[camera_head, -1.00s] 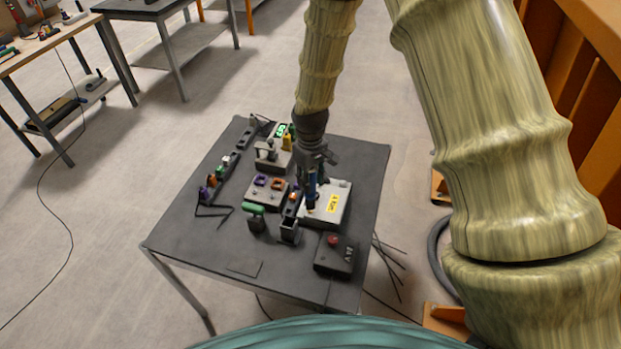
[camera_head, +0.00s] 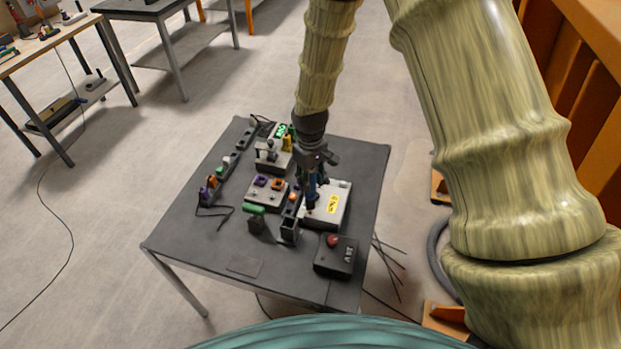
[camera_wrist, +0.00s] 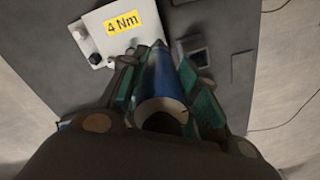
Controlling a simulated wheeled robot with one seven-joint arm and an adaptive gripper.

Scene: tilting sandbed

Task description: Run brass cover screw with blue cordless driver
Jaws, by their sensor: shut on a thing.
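My gripper (camera_head: 313,178) is shut on the blue cordless driver (camera_head: 311,192), which points down over the near left part of a pale cover plate with a yellow label (camera_head: 332,204). In the wrist view the blue driver (camera_wrist: 163,78) sits between the green-padded fingers, and the plate (camera_wrist: 120,24) reads "4 Nm". Dark and pale knobs show at the plate's left edge in that view. The driver's tip is hidden behind its body, so I cannot tell whether it touches a screw. No brass screw can be made out.
A dark holder (camera_head: 289,230) stands just left of the plate. A black box with a red button (camera_head: 335,256) lies in front. A grey block with purple and orange rings (camera_head: 267,192) and a green-handled tool (camera_head: 255,216) are to the left. The table's front left is mostly clear.

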